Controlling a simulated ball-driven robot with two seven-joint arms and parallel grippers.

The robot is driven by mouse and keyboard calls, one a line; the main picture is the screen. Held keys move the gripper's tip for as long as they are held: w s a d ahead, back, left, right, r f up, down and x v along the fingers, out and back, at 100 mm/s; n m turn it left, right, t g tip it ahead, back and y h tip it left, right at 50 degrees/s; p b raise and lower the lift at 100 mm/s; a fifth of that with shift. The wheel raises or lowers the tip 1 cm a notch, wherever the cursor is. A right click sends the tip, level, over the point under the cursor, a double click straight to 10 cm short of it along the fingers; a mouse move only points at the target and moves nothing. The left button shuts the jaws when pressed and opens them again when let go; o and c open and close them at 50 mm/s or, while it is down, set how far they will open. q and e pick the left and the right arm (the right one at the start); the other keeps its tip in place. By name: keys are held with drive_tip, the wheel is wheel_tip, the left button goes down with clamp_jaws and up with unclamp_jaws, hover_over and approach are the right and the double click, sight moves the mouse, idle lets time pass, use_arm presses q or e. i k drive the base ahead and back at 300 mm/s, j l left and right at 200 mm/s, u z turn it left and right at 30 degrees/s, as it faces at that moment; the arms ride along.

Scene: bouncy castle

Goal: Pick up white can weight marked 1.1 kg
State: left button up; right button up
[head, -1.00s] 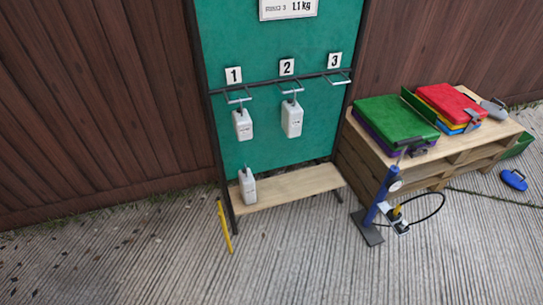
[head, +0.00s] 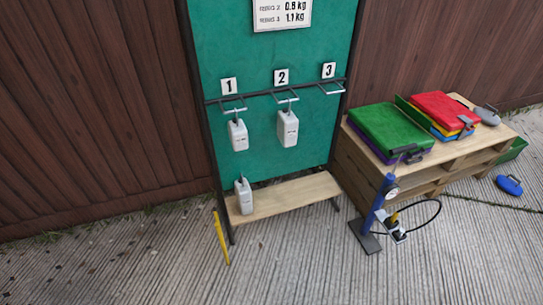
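Three white can weights are in the head view. One can (head: 238,135) hangs from hook 1 and a larger one (head: 288,128) hangs from hook 2 on the green board (head: 260,60). A third can (head: 244,196) stands upright at the left end of the wooden shelf (head: 290,197) below. The marks on the cans are too small to read, so I cannot tell which is 1.1 kg. Hook 3 (head: 331,88) is empty. A sign (head: 283,13) at the top reads 0.8 kg and, for the third line, 1.1 kg. Neither gripper is in view.
A pallet table (head: 480,142) to the right holds a green folded piece (head: 390,129) and a red one (head: 442,108). A blue pump (head: 378,208) stands in front of it. A yellow stake (head: 221,238) is left of the shelf.

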sight(243, 192)
drive_tip(key=i+l, duration=1.1)
drive_tip(key=l, duration=0.15)
drive_tip(key=i+j, duration=0.1)
drive_tip(key=i, duration=0.45)
